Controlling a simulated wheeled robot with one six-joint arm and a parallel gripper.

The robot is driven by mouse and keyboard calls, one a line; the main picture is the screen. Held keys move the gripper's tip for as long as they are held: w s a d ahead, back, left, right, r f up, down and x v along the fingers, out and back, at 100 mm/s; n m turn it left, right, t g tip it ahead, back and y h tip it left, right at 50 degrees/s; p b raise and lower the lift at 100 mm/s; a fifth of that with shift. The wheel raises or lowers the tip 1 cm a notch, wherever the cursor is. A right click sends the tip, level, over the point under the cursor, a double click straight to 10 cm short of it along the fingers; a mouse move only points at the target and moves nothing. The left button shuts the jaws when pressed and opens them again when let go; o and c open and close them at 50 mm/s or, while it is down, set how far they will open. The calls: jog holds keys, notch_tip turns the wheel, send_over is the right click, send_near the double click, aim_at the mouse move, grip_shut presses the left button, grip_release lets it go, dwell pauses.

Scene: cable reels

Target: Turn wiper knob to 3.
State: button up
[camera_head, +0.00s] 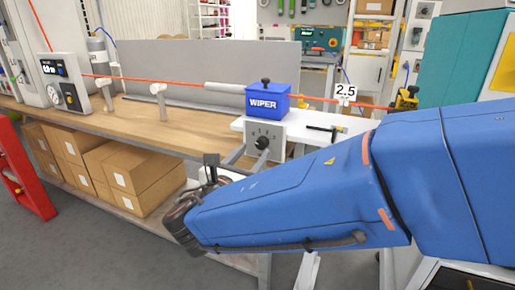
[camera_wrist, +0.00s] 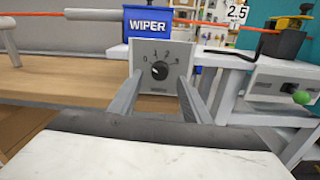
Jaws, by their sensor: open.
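The wiper knob (camera_wrist: 159,70) is a small black round knob on a light grey dial panel (camera_wrist: 146,47) marked 0 to 3, below the blue WIPER box (camera_wrist: 150,20). The knob's pointer is too small to read surely; a pale mark seems to lie on its left side. The knob (camera_head: 262,142) also shows in the head view, to the right of and above my wrist. My gripper (camera_wrist: 159,82) is open, its two grey fingers on either side of the knob in the wrist view. I see no contact; the gap in depth is hard to judge.
An orange cable (camera_head: 180,83) runs through the WIPER box above a wooden bench (camera_head: 140,125). A white sign reading 2.5 (camera_head: 346,92) stands to the right. A grey box with a green knob (camera_wrist: 301,97) is right of the dial. Cardboard boxes (camera_head: 128,178) lie under the bench.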

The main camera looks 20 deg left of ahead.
aim_at(260, 145)
jog(key=shift+w+d, duration=0.15)
jog(key=shift+w, duration=1.95)
jog(key=c, duration=1)
